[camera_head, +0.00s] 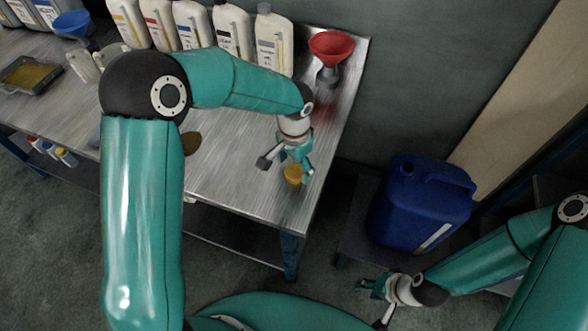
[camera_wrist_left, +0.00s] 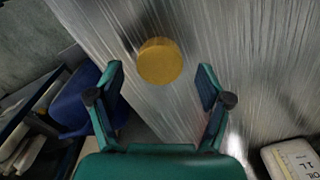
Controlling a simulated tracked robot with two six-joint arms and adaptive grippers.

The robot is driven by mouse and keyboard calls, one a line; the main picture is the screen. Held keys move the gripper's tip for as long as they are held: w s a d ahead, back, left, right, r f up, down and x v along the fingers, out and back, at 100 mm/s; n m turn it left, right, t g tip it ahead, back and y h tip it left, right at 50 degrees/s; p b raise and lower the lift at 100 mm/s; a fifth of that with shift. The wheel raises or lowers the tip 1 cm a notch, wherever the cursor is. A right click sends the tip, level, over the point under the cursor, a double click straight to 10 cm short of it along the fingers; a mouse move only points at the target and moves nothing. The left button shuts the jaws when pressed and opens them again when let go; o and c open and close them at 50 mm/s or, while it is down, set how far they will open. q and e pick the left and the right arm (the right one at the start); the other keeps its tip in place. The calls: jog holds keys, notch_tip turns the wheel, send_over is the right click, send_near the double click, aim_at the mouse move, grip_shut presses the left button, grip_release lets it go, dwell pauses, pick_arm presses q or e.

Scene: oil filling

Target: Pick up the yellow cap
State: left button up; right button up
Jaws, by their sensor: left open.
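The yellow cap (camera_head: 293,174) sits on the metal table near its front right corner. In the left wrist view the round yellow cap (camera_wrist_left: 159,60) lies ahead of the fingertips, roughly midway between their lines. My left gripper (camera_head: 286,165) is open above the cap, its fingers spread wide, and it touches nothing that I can see. It also shows open and empty in the left wrist view (camera_wrist_left: 160,82). My right gripper (camera_head: 374,300) is low at the right, away from the table, with its fingers apart and empty.
A red funnel (camera_head: 331,46) stands at the table's (camera_head: 235,180) back right, beside a row of white oil bottles (camera_head: 273,42). A blue canister (camera_head: 423,205) stands to the right of the table. A blue funnel (camera_head: 72,24) and a dark tray (camera_head: 30,75) are at the left.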

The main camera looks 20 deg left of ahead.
pick_arm(q)
jog(key=shift+f, duration=0.8)
jog(key=c, duration=0.8)
jog(key=shift+r, duration=0.1)
